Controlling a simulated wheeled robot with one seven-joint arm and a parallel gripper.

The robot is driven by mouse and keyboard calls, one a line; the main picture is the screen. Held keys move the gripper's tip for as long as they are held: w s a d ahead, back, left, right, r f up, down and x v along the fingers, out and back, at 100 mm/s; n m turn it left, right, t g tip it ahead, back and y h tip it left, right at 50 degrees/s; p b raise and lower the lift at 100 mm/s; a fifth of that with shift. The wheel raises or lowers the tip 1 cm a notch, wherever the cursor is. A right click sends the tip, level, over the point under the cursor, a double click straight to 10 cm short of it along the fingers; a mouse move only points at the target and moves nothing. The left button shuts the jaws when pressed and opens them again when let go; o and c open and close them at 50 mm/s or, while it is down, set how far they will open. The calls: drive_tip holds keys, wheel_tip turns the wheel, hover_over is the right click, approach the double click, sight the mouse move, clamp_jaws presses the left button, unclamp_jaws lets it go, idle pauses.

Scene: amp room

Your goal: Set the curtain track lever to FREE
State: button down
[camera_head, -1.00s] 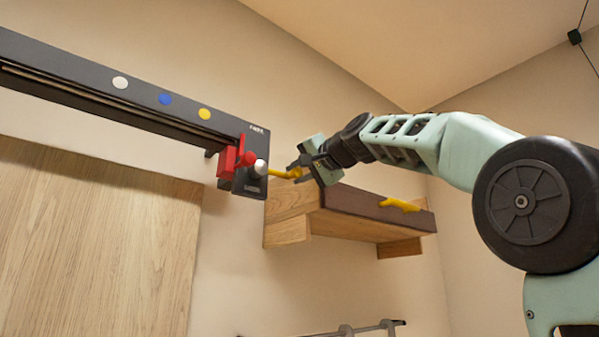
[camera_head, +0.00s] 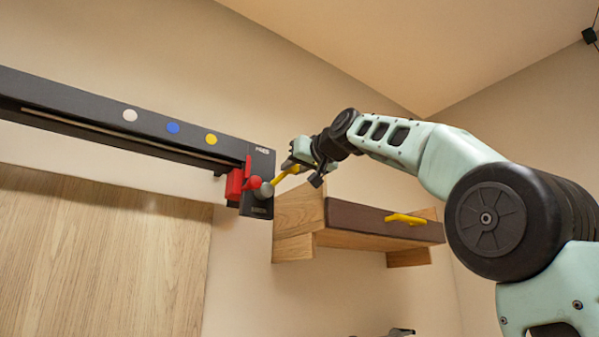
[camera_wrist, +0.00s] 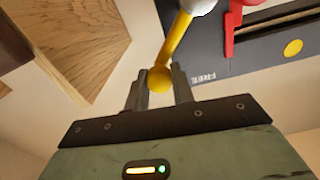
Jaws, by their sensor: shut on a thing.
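The curtain track's lever (camera_head: 286,175) is a yellow rod on a grey round pivot (camera_head: 265,190) at the right end of the dark track. It slants up and right from the pivot. In the wrist view the lever (camera_wrist: 176,38) ends in a yellow ball (camera_wrist: 160,79). My gripper (camera_wrist: 160,86) is shut on this ball end, one finger on each side. In the head view my gripper (camera_head: 298,166) partly hides the lever's tip. The FREE label (camera_wrist: 203,78) is on the end plate, near the plate's top in the head view (camera_head: 262,151).
A red block with a red knob (camera_head: 242,182) sits on the track (camera_head: 90,112), beside the pivot. White, blue and yellow dots mark the track. A wooden wall shelf (camera_head: 300,215) with a dark front and yellow handle (camera_head: 405,219) stands close below my gripper.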

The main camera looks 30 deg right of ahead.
drive_tip(key=shift+a+r+n+p, duration=0.25)
drive_tip(key=shift+a+r+n, duration=0.25)
drive_tip(key=shift+a+n, duration=0.5)
drive_tip(key=shift+a+r+n+p, duration=0.25)
drive_tip(key=shift+a+r+n, duration=0.25)
drive_tip(key=shift+n, duration=0.8)
drive_tip(key=c, duration=1.2)
unclamp_jaws()
drive_tip(key=shift+a, duration=0.1)
drive_tip(key=s+b, duration=0.2)
drive_tip(key=s, duration=0.3)
drive_tip(key=s+b, duration=0.2)
drive_tip(key=s, duration=0.4)
drive_tip(key=s+b, duration=0.2)
drive_tip(key=s, duration=0.4)
drive_tip(key=shift+s+d, duration=0.25)
drive_tip(key=shift+d, duration=0.05)
